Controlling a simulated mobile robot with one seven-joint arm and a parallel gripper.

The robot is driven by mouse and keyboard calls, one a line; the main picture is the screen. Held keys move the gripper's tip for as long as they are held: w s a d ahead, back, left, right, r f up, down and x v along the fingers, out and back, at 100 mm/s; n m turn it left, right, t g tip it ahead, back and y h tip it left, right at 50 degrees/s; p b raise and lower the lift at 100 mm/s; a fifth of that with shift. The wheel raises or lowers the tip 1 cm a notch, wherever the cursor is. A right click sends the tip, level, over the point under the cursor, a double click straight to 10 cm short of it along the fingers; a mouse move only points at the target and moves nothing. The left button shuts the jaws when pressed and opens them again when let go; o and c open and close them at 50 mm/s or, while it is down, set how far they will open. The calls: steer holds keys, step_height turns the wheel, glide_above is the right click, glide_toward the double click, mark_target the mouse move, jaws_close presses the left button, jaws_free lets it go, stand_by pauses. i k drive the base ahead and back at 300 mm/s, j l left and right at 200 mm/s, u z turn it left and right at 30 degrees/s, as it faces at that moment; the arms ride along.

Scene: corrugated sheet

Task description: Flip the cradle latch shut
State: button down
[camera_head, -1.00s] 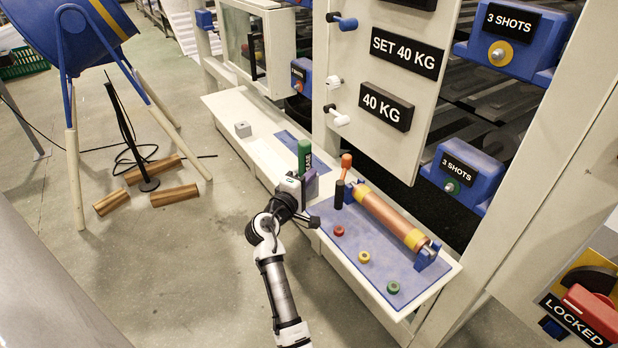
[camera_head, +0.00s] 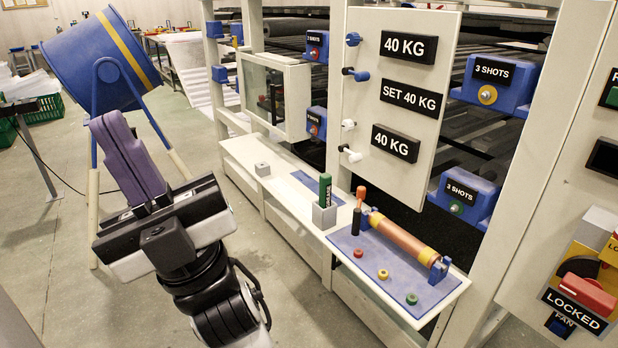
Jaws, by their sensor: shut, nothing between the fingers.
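A copper-coloured roll (camera_head: 403,239) with yellow end bands lies in a blue cradle (camera_head: 438,270) on the shelf's blue mat. At the cradle's left end stand an upright orange-topped lever (camera_head: 361,193) and a black post (camera_head: 356,221). I cannot tell for sure which of them is the latch, or whether it is closed. My gripper (camera_head: 110,122) is raised in the left foreground, well away from the cradle. Its purple fingers are shut together and empty, pointing up.
A green-handled tool (camera_head: 325,188) stands in a grey block left of the cradle. Red, yellow and green rings (camera_head: 383,274) lie along the mat's front. A white board with weight labels (camera_head: 411,92) rises behind. A blue drum (camera_head: 98,62) on legs stands beyond my gripper.

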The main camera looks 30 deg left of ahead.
mark_target(361, 191)
steer(key=i+j, duration=0.15)
steer(key=j, duration=0.4)
steer(key=i+j+z, duration=0.1)
steer(key=j, duration=0.45)
steer(key=i+j, duration=0.15)
steer(key=j, duration=0.4)
steer(key=i+j, duration=0.1)
steer(key=j, duration=0.5)
steer(key=i+j+z, duration=0.1)
steer(key=j, duration=0.45)
steer(key=i+j, duration=0.1)
steer(key=j, duration=0.45)
steer(key=i+j, duration=0.1)
steer(key=i, duration=0.4)
